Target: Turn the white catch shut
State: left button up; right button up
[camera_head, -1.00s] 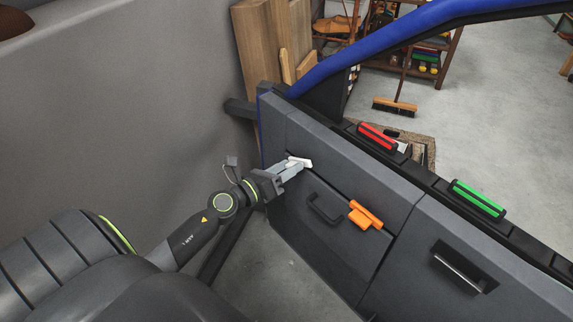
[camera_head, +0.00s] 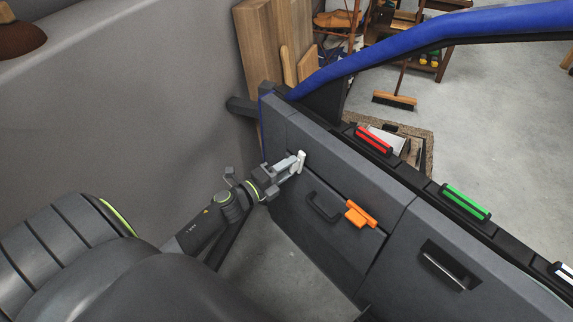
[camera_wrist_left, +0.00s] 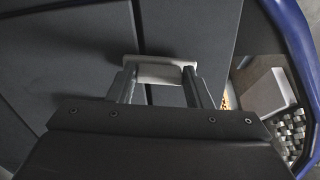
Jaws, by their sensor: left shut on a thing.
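The white catch (camera_head: 301,160) sits on the grey door panel near its left end, above the black pull handle (camera_head: 323,207). It stands nearly upright in the head view. My left gripper (camera_head: 294,164) is shut on the catch, reaching in from the left. In the left wrist view, the white catch (camera_wrist_left: 160,70) spans between the two metal fingers (camera_wrist_left: 160,88) in front of the dark panel. My right gripper is not in view.
The blue door frame (camera_head: 400,38) arches above the panel. Red (camera_head: 373,139) and green (camera_head: 465,203) handled pieces sit along the door's top ledge. A recessed metal handle (camera_head: 447,270) is at the lower right. A grey wall stands at left.

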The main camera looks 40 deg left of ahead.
pick_arm(q)
jog(key=shift+n+p, duration=0.4)
jog(key=shift+n, duration=0.5)
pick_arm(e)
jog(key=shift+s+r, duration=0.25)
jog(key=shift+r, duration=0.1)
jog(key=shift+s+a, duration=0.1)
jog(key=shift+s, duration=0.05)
pick_arm(q)
jog(key=o, duration=1)
jog(key=shift+f, duration=0.1)
